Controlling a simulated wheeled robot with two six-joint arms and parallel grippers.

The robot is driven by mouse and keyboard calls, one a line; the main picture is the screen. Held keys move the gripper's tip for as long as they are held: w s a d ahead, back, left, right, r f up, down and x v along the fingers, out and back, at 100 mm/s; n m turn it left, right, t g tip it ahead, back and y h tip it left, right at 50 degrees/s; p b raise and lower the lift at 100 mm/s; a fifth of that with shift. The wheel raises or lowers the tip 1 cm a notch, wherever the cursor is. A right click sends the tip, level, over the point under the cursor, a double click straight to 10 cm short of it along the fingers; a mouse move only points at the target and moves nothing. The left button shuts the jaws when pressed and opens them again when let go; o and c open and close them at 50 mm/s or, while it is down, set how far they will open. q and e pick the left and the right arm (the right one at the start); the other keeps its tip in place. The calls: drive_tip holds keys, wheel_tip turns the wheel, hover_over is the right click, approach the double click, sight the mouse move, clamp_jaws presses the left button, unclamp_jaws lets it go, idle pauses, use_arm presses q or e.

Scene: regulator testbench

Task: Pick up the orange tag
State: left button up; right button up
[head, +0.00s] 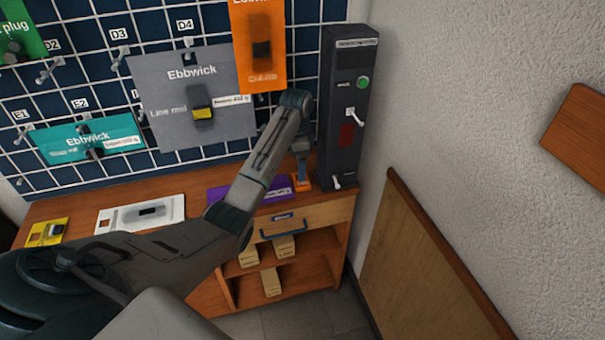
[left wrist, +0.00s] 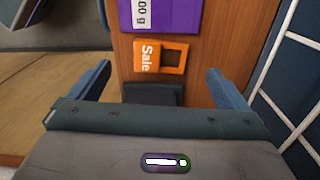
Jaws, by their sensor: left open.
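The orange tag (left wrist: 146,57) lies flat on the wooden bench top in the left wrist view. It has the word "Sale" on it and a square hole at one end. In the head view a small part of the orange tag (head: 302,184) shows just below my left gripper (head: 301,172). In the left wrist view my left gripper (left wrist: 160,83) is open, with one blue finger on each side of the tag and nothing between them. The tag looks apart from both fingers. My right gripper is not in view.
A purple package (head: 222,193) lies beside the tag. A dark grey machine (head: 345,110) with a green button stands to the right. A pegboard (head: 100,101) with hanging packages rises behind. A white package (head: 140,213) and a yellow one (head: 47,232) lie further left.

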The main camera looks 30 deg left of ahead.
use_arm(q)
drive_tip(key=shift+s, duration=0.1)
drive_tip(key=shift+s+d+f, duration=0.25)
drive_tip(key=shift+d+f, duration=0.05)
drive_tip(key=shift+f, duration=0.3)
drive_tip(key=shift+w+a+f+p, duration=0.1)
drive_tip(key=shift+w+f+p, duration=0.15)
drive_tip(key=shift+f, duration=0.35)
drive_tip(key=shift+w+a+f+p, duration=0.1)
drive_tip(key=shift+f+p, duration=0.1)
drive_tip(key=shift+f, duration=0.35)
wheel_tip(320, 180, down, 2)
drive_tip(key=shift+w+f, duration=0.15)
drive_tip(key=shift+f, duration=0.35)
drive_tip(key=shift+c, duration=0.3)
drive_tip(key=c, duration=1)
drive_tip(key=shift+r, duration=0.1)
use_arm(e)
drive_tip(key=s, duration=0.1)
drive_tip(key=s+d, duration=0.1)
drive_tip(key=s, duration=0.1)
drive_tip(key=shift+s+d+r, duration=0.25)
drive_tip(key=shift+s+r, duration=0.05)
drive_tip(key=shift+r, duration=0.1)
